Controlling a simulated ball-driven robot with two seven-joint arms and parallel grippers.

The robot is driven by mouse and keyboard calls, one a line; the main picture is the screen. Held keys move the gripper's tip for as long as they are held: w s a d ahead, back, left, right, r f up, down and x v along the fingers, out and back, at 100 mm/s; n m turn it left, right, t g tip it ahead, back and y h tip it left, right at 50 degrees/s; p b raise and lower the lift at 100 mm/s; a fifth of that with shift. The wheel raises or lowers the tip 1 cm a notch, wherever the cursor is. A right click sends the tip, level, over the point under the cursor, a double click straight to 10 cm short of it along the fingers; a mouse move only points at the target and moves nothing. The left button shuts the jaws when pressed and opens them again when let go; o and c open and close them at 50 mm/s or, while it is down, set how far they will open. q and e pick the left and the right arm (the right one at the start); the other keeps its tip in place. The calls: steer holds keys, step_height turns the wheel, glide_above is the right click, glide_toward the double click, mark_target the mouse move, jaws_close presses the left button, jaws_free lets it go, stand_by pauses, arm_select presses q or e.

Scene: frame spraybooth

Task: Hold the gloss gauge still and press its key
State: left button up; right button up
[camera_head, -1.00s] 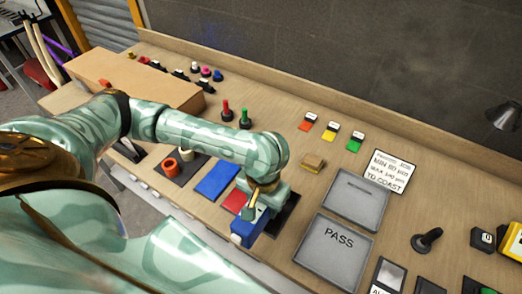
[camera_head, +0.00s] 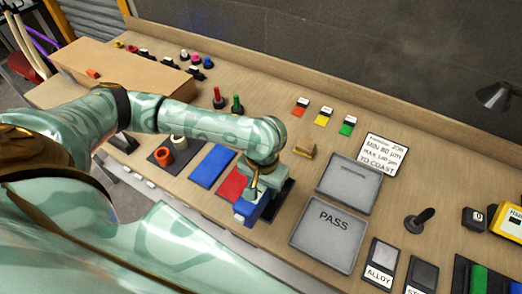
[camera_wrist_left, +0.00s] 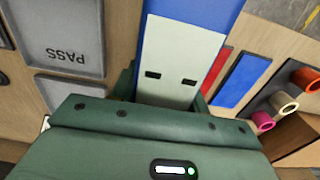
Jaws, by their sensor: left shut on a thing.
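The gloss gauge (camera_head: 246,213) is a blue block near the front edge of the bench, beside a dark pad (camera_head: 281,200) and the red panel. My left gripper (camera_head: 257,192) comes down on it from above and is shut on it. In the left wrist view the gauge (camera_wrist_left: 184,52) shows a white face with blue sides, running up between the dark green jaws (camera_wrist_left: 165,98). Two small dark slots mark the white face. I cannot make out the key. My right gripper is in neither view.
To the right lie a grey PASS tray (camera_head: 326,238) and another grey tray (camera_head: 349,187). To the left are a red panel (camera_head: 233,184), a blue panel (camera_head: 212,166) and an orange ring (camera_head: 163,156).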

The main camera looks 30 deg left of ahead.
arm_select(q)
steer(key=shift+w+a+f+b, duration=0.1)
steer(key=shift+w+f+b, duration=0.25)
steer(key=shift+w+f, duration=0.95)
steer(key=shift+w+f+b, duration=0.3)
steer(key=shift+w+f, duration=0.8)
steer(key=shift+w, duration=0.3)
steer(key=shift+w+a+f+b, duration=0.15)
steer(key=shift+w+f+b, duration=0.8)
steer(key=shift+w+f, duration=0.9)
steer(key=shift+w, duration=0.15)
steer(key=shift+f+p, duration=0.1)
steer(key=shift+p, duration=0.45)
steer(key=shift+s+f, duration=0.2)
